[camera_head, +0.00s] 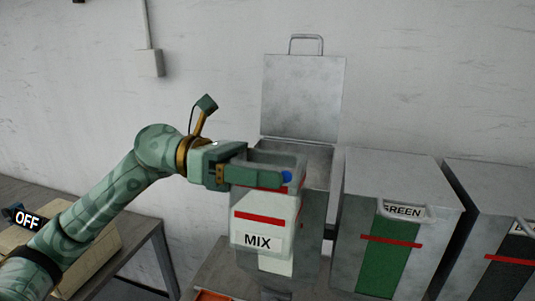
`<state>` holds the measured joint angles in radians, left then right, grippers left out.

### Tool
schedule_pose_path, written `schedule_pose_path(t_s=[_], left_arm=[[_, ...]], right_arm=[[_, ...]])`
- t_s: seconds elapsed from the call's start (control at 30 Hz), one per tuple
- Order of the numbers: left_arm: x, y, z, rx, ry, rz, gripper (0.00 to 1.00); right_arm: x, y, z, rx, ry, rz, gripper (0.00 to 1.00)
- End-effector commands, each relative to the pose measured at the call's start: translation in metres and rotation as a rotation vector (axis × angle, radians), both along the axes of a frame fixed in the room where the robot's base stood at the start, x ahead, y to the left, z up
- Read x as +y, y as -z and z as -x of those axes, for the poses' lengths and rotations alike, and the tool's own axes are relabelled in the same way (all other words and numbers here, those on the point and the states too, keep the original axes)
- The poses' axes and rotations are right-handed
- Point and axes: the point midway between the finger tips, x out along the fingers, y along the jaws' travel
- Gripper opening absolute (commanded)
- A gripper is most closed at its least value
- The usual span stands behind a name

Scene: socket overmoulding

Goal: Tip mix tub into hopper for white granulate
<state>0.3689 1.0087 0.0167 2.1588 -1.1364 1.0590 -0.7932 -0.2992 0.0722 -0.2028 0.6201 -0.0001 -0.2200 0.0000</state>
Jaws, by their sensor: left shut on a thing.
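My left gripper (268,174) is shut on the mix tub (262,207), near its top rim. The tub is pale, with a red line and a black-on-white MIX label, and looks roughly upright. It is in front of a grey metal hopper (312,215) whose lid (303,98) stands open against the wall. The tub and gripper hide much of this hopper's front and part of its opening. A white strip (276,265) shows below the tub on the hopper front. The tub's contents cannot be seen. My right gripper is not in view.
A closed hopper labelled GREEN (390,180) stands to the right, with another closed hopper (500,205) beyond it. A table (140,236) at left carries a box and an OFF sign (27,220). An orange edge (212,296) shows at the bottom.

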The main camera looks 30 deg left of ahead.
Motion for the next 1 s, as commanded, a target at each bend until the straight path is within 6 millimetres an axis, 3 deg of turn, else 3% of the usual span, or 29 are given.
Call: schedule_pose_path(t_s=[0.4,1.0], left_arm=[[0.004,0.0,-0.016,0.206,0.0,0.054,0.26],[0.005,0.003,-0.021,0.446,0.003,0.114,0.26]], right_arm=[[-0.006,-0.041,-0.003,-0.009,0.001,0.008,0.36],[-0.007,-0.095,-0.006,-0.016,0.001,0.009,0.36]])
